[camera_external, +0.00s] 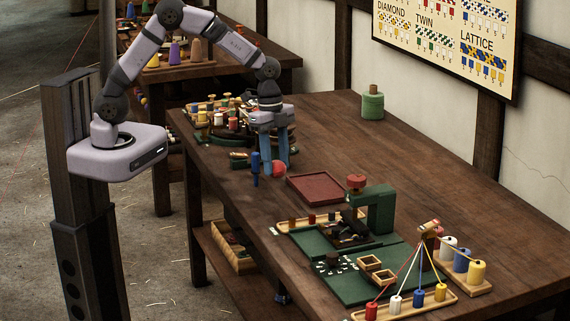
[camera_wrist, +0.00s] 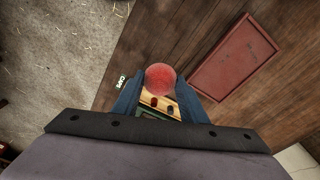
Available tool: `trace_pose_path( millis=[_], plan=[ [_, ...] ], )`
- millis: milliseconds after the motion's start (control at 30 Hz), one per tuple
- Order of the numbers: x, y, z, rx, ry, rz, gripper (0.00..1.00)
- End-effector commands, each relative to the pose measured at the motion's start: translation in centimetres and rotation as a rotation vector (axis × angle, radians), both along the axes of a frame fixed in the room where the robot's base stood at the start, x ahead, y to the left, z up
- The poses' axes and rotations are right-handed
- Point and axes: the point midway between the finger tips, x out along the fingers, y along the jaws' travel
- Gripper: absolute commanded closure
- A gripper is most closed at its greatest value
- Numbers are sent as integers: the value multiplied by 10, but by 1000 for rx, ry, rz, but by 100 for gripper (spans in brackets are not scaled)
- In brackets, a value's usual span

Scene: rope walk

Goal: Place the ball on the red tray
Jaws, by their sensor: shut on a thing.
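The red ball (camera_external: 279,169) is between the fingertips of my gripper (camera_external: 275,168), which points down over the left part of the table. In the wrist view the ball (camera_wrist: 160,78) sits between the two blue fingers (camera_wrist: 160,83), and my gripper is shut on it. The ball is low near the tabletop; I cannot tell the exact gap. The red tray (camera_external: 316,188) is a flat rectangle with a raised rim, just right of the ball and apart from it. It also shows in the wrist view (camera_wrist: 235,57), at upper right, and looks empty.
A green press-like stand (camera_external: 376,208) and green board (camera_external: 350,271) lie in front of the tray. Racks of spools (camera_external: 428,300) are at the front. The table right of the tray is clear.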

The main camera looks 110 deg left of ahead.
Motion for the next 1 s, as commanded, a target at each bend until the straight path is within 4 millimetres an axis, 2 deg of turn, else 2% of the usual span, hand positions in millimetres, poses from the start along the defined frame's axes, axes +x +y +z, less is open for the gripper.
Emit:
trace_pose_path(
  millis=[233, 333, 533, 667, 800, 1000],
  plan=[
    [-23, 18, -34, -3, 4, 62, 83],
    [-20, 38, -45, -2, 2, 95, 83],
    [-4, 79, -52, 0, 1, 137, 83],
    [10, 106, -48, 1, -2, 158, 83],
    [26, 129, -36, 1, -2, 168, 83],
    [43, 144, -11, 2, -1, 167, 83]
  ],
)
